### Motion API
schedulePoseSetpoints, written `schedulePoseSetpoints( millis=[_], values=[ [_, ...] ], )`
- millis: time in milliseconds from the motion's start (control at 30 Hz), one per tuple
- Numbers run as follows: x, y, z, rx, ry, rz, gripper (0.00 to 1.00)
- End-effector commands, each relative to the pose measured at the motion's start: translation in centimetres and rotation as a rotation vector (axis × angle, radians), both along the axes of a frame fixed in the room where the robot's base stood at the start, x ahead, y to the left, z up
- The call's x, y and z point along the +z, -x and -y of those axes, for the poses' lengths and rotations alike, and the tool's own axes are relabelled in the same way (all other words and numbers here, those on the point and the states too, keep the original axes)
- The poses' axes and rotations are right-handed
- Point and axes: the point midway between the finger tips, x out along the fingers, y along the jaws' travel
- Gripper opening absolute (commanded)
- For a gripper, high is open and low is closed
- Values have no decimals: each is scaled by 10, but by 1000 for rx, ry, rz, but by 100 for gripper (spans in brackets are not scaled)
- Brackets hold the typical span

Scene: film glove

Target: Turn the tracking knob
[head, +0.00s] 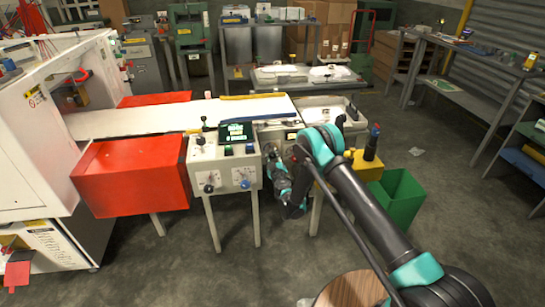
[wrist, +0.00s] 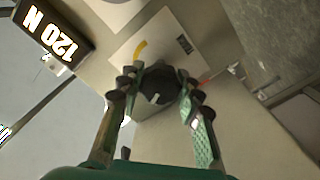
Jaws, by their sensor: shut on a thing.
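In the wrist view a round black knob (wrist: 157,94) with a white pointer mark sits on a pale plate (wrist: 178,38) with a yellow arc and a small dark label. My gripper (wrist: 158,84) has its two fingers on either side of the knob, shut on it. A lit display (wrist: 52,35) reading "120 N" is at the upper left. In the head view my gripper (head: 273,156) is at the front of the machine, right of the pale control box (head: 225,172). The knob it holds is hidden there.
The control box carries a black knob (head: 208,188), a blue knob (head: 245,184) and a screen (head: 235,133). A red box (head: 133,175) stands left. A yellow box (head: 362,163) and a green bin (head: 397,197) are right of my arm. Floor in front is clear.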

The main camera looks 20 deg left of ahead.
Motion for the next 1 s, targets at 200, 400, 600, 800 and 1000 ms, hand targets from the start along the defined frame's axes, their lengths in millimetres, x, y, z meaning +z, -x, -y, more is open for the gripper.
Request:
schedulePoseSetpoints(
  millis=[200,400,600,800,1000],
  values=[
    [0,1,0,1,-2,-1,46],
    [0,1,0,1,-1,-2,56],
    [1,0,0,0,-2,-1,56],
    [19,0,0,0,-2,-1,56],
    [54,1,0,0,-2,-1,56]
  ],
)
